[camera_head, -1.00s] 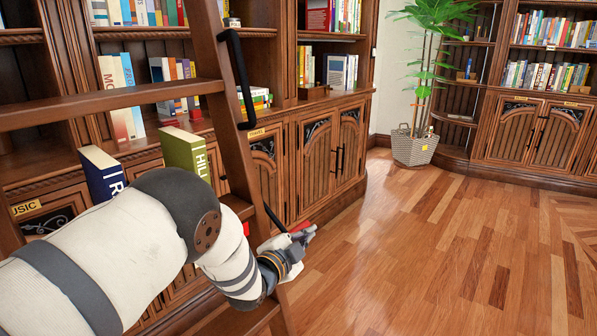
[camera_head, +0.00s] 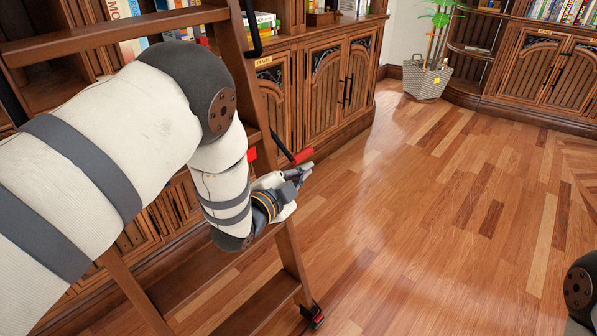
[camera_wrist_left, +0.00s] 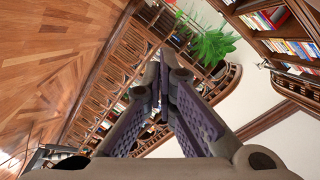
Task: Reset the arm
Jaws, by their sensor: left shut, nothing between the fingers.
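My left arm (camera_head: 95,165) comes in from the left in the head view, covered in white padding with grey bands. It passes in front of a wooden ladder. My left gripper (camera_head: 303,172) is beside the ladder's right rail, over the floor. In the left wrist view the left gripper's two fingers (camera_wrist_left: 163,62) come together at the tips with nothing between them. Part of my right arm (camera_head: 580,290) shows at the lower right edge of the head view; its gripper is out of view.
The wooden ladder (camera_head: 291,262) leans at the bookcase, with a black handle (camera_head: 252,28) on its rail and a red-tipped part (camera_head: 303,155) near my left gripper. Cabinets (camera_head: 335,85) line the wall. A potted plant (camera_head: 427,80) stands at the back. The wooden floor (camera_head: 430,220) is clear.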

